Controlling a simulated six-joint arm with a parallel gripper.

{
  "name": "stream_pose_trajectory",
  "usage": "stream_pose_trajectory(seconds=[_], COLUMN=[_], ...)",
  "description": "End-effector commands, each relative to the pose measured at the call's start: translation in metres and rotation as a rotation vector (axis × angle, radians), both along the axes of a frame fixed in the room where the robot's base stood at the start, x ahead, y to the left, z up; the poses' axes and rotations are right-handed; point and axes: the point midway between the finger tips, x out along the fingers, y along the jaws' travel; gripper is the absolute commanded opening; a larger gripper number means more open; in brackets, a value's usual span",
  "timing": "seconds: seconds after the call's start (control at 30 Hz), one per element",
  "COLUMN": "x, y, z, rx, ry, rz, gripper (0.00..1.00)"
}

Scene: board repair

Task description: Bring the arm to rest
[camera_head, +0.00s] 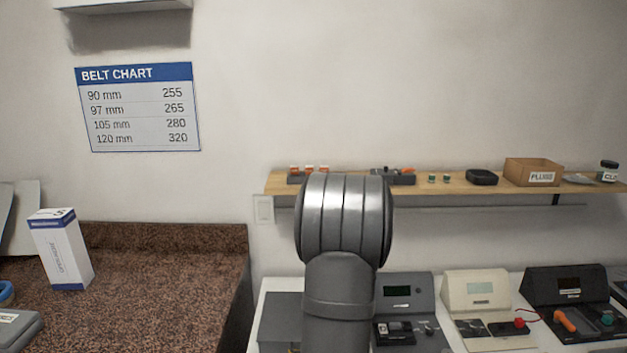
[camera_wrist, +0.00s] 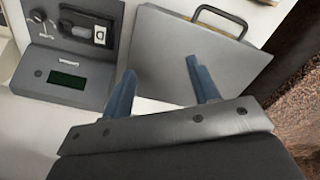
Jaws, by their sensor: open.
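In the wrist view my gripper (camera_wrist: 157,80) has two blue fingers standing well apart, with nothing between them. It hangs over a bench with a grey flat panel or lid (camera_wrist: 185,45) that has a dark handle. In the head view my grey arm rises in the middle of the picture. The gripper itself does not show there.
A grey instrument (camera_head: 405,295), a cream one (camera_head: 475,290) and a black one (camera_head: 568,285) stand on the white bench. A wooden shelf (camera_head: 450,187) with small parts runs behind. A brown speckled counter (camera_head: 150,300) at left holds a white box (camera_head: 62,250).

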Motion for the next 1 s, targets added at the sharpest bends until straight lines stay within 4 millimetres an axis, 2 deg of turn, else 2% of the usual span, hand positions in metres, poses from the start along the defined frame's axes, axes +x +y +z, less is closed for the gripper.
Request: stream_pose_trajectory(seconds=[0.03, 0.3, 0.7, 0.8, 1.0], x=[0.002, 0.011, 0.014, 0.013, 0.012], y=[0.011, 0.065, 0.141, 0.156, 0.171], z=[0.001, 0.004, 0.009, 0.009, 0.011], rx=[0.000, 0.000, 0.000, 0.000, -0.001], ry=[0.000, 0.000, 0.001, 0.001, 0.001], rz=[0.022, 0.122, 0.263, 0.289, 0.318], gripper=[0.55, 0.55, 0.55, 0.55, 0.55])
